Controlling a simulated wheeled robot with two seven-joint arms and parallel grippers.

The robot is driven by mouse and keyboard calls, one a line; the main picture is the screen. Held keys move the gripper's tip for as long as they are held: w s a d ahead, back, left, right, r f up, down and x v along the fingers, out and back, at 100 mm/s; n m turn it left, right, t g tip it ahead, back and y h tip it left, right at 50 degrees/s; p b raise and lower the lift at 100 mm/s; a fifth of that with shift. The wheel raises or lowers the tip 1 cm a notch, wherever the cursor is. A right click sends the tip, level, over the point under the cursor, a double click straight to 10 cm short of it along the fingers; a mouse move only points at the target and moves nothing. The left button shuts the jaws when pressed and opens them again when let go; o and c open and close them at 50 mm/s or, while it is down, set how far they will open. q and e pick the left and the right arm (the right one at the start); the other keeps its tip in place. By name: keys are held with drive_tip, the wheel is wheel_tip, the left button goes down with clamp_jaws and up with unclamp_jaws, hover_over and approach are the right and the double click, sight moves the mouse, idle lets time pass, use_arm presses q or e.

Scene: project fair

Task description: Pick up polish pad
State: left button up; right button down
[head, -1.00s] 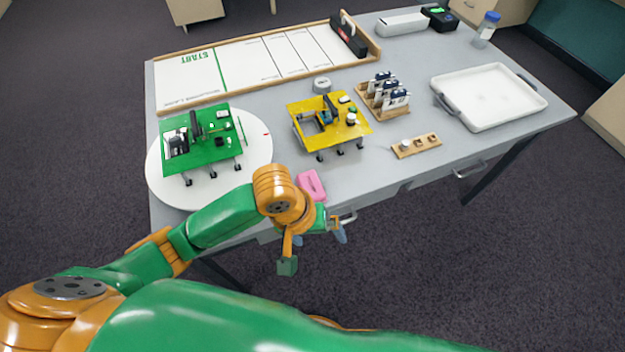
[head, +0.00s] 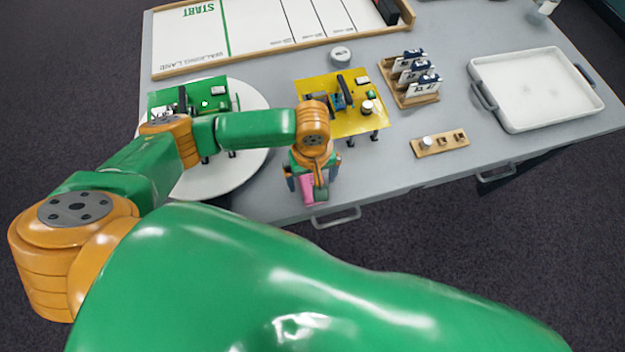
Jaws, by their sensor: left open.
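The pink polish pad (head: 307,189) lies near the front edge of the grey table, left of a drawer handle. My left gripper (head: 310,183) is over it, pointing down, with its jaws open. The fingers show on either side of the pad. The wrist hides much of the pad, and I cannot tell whether the fingers touch it. My right gripper is not in view.
Just behind my wrist stands a yellow board model (head: 345,122) on legs. A green board model (head: 163,102) on a round white disc (head: 245,165) is at left, partly behind my arm. A small wooden holder (head: 440,144) and white tray (head: 540,88) are right. Table front-right of the pad is clear.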

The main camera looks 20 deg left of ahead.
sight(313, 182)
use_arm(q)
drive_tip(key=shift+s+r, duration=0.15)
drive_tip(key=shift+s, duration=0.1)
drive_tip(key=c, duration=0.9)
drive_tip(key=shift+w, duration=0.15)
drive_tip(key=c, duration=0.6)
drive_tip(key=shift+r, duration=0.3)
wheel_tip(313, 182, up, 3)
drive_tip(key=shift+d, duration=0.1)
drive_tip(key=s+r, duration=0.1)
drive_tip(key=s+d+r+p, duration=0.1)
drive_tip(key=r, duration=0.1)
drive_tip(key=s+d+r+p, duration=0.1)
drive_tip(key=shift+s+r, duration=0.25)
drive_tip(key=shift+r, duration=0.15)
drive_tip(key=s+d+r+p, duration=0.4)
drive_tip(key=s, duration=0.4)
drive_tip(key=shift+s+d+r, duration=0.35)
drive_tip(key=shift+s, duration=0.05)
drive_tip(key=o, duration=0.9)
drive_tip(key=shift+f, duration=0.1)
drive_tip(key=c, duration=0.6)
